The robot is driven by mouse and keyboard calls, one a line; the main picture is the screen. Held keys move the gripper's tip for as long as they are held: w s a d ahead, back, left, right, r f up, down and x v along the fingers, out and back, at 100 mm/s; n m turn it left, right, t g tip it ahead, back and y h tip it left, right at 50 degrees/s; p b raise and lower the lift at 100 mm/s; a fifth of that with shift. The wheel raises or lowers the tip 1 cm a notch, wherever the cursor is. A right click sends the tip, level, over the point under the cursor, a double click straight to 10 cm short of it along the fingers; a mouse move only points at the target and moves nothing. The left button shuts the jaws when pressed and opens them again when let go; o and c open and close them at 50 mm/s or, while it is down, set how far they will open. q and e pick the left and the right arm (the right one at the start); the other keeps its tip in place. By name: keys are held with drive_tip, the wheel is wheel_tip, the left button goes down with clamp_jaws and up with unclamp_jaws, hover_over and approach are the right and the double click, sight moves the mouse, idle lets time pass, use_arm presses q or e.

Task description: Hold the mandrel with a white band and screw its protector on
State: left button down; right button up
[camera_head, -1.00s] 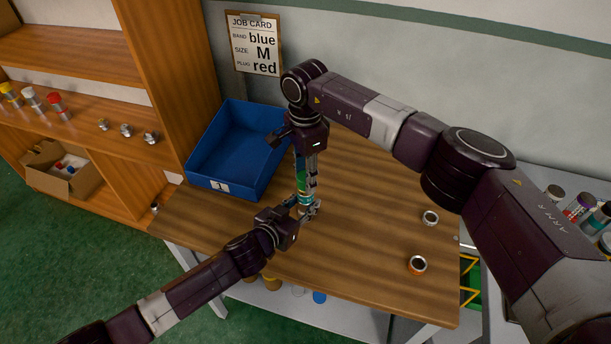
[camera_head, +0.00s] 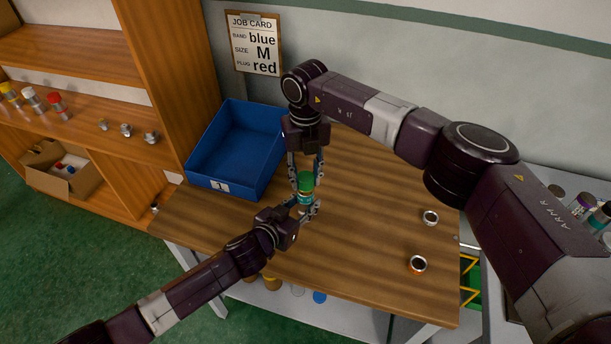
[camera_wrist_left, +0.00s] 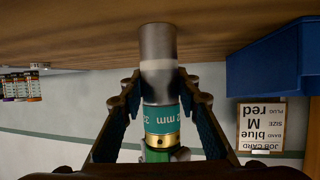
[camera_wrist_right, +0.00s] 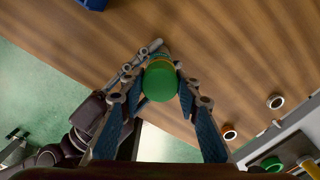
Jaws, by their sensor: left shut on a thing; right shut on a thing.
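The mandrel (camera_wrist_left: 158,45) is upright in my left gripper (camera_head: 310,208), above the table. In the left wrist view it is a grey cylinder with a pale white band (camera_wrist_left: 158,66), a teal "32 mm" label (camera_wrist_left: 162,119) and a brass section (camera_wrist_left: 161,140). The green protector (camera_head: 306,184) sits on its top end; it also shows in the right wrist view (camera_wrist_right: 160,83). My right gripper (camera_wrist_right: 158,88) points down from above, its fingers shut on the protector's sides. Whether the protector is fully seated cannot be told.
A blue bin (camera_head: 222,165) stands at the table's back left. Two loose rings, one plain (camera_head: 430,217) and one orange-edged (camera_head: 418,264), lie on the right of the wooden table (camera_head: 360,225). The job card (camera_head: 254,45) hangs on the wall. Shelves (camera_head: 75,95) stand left.

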drive_tip(key=m, duration=0.5)
drive_tip(key=shift+m, duration=0.3)
drive_tip(key=m, duration=0.4)
drive_tip(key=shift+m, duration=0.3)
drive_tip(key=o, duration=1.3)
drive_tip(key=shift+r, duration=2.25)
drive_tip(key=shift+c, duration=0.4)
